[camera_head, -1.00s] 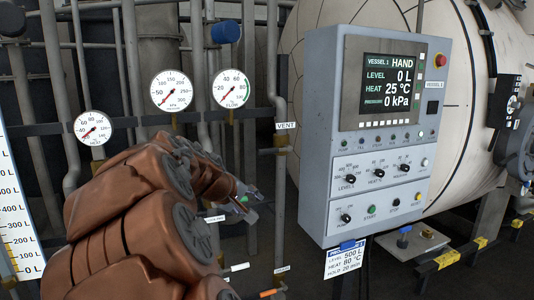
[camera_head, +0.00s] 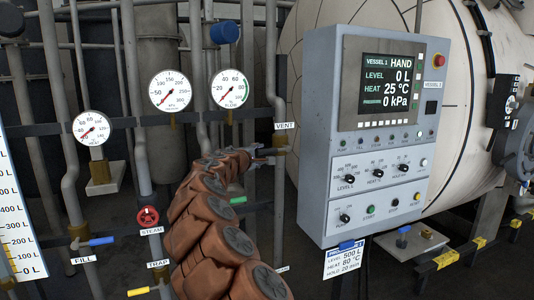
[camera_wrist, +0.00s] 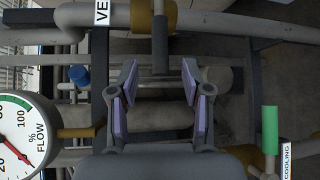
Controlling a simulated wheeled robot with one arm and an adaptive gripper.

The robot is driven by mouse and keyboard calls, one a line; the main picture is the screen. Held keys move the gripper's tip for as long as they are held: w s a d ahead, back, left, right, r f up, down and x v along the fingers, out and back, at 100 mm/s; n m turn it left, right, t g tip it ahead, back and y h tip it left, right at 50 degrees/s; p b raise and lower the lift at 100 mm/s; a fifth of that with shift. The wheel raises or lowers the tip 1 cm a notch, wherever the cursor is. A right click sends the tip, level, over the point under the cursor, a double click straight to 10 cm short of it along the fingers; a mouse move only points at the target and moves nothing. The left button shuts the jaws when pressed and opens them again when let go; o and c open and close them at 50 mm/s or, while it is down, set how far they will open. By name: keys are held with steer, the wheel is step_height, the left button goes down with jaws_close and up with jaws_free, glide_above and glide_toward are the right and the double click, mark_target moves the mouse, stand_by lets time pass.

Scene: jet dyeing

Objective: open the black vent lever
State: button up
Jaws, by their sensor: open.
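The black vent lever (camera_wrist: 160,52) sticks out of a brass valve body (camera_wrist: 153,18) beside the VENT label, which is cut off at the top of the wrist view. In the head view the brass valve (camera_head: 280,141) sits on a vertical pipe under the VENT label (camera_head: 284,126), and my gripper covers or crowds the lever there. My gripper (camera_wrist: 159,76) is open, its two purple-padded fingers on either side of the lever's free end. The lever tip appears at or just ahead of the fingertips; contact cannot be told. In the head view my gripper (camera_head: 264,156) is just left of the valve.
The grey control panel (camera_head: 375,140) stands close to the right of the vent pipe. A flow gauge (camera_wrist: 22,140) and a green cooling lever (camera_wrist: 270,130) flank my gripper. Left are a red steam knob (camera_head: 148,217) and a blue fill lever (camera_head: 97,241).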

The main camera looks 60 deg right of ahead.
mark_target(266, 152)
steer(key=shift+p+x, duration=1.15)
steer(key=shift+x, duration=2.65)
steer(key=shift+c, duration=0.2)
jaws_close()
